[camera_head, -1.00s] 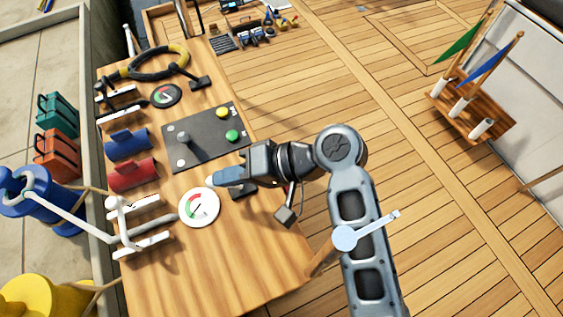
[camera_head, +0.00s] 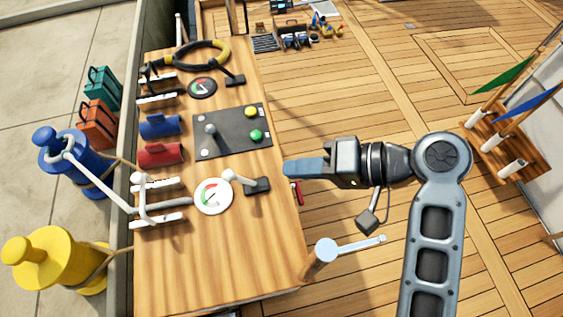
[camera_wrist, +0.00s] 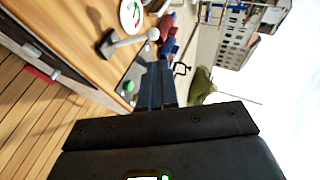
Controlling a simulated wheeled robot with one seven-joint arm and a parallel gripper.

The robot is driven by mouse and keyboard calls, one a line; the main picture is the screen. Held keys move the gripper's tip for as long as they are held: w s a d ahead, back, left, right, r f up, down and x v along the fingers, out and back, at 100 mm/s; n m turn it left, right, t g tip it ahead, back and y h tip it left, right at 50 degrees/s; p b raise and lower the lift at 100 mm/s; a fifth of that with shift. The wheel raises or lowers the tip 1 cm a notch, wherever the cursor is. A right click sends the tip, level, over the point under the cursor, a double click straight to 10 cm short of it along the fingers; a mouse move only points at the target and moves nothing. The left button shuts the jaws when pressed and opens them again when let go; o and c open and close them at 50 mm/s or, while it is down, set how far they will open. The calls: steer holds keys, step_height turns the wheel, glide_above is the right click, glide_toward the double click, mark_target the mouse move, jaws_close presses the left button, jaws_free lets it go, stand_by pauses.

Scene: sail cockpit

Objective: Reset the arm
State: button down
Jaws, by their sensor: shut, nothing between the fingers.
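My gripper (camera_head: 290,168) is shut and empty. In the head view it is right of the wooden console table (camera_head: 225,270), level with the control panel, its blue-grey fingers pointing left. My arm reaches in from the lower right with its elbow bent. In the wrist view my shut fingers (camera_wrist: 156,85) point up the picture. The table's edge and a white-knobbed lever (camera_wrist: 125,42) lie to their left.
The table bears a dark panel (camera_head: 222,146) with green and yellow buttons, gauges (camera_head: 213,196), the lever (camera_head: 243,181) and red and blue cylinders. A winch handle (camera_head: 345,246) stands near its front right corner. Flags (camera_head: 505,73) stand at right. Deck floor between is open.

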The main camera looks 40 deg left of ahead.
steer(key=shift+v, duration=0.85)
steer(key=s+d+f+m+t+h+p, duration=0.1)
steer(key=s+d+f+m+t+h, duration=0.1)
steer(key=s+d+f+m+t, duration=0.35)
steer(key=s+d+f+m+t+h+p, duration=0.1)
steer(key=s+d+f+m+t+h, duration=0.15)
steer(key=d+f+t, duration=0.45)
steer(key=s+d+r+m+t+h+p, duration=0.1)
steer(key=s+d+r+t+h, duration=0.1)
steer(key=s+d+r, duration=0.3)
steer(key=s+d+m+t+h, duration=0.1)
steer(key=s+d+h, duration=0.1)
steer(key=d, duration=0.5)
steer(key=s+d+r+n+t+h, duration=0.1)
steer(key=s+d+r, duration=0.3)
steer(key=r, duration=0.4)
steer(key=s+d+r+n+t+h+p, duration=0.1)
steer(key=s+d+r+n+t+h, duration=0.1)
steer(key=s+r, duration=0.4)
step_height(320, 180, up, 3)
steer(key=shift+d+r+t+p, duration=0.15)
steer(key=shift+d+t+p, duration=0.15)
steer(key=shift+d+t, duration=0.6)
steer(key=shift+d+g, duration=0.25)
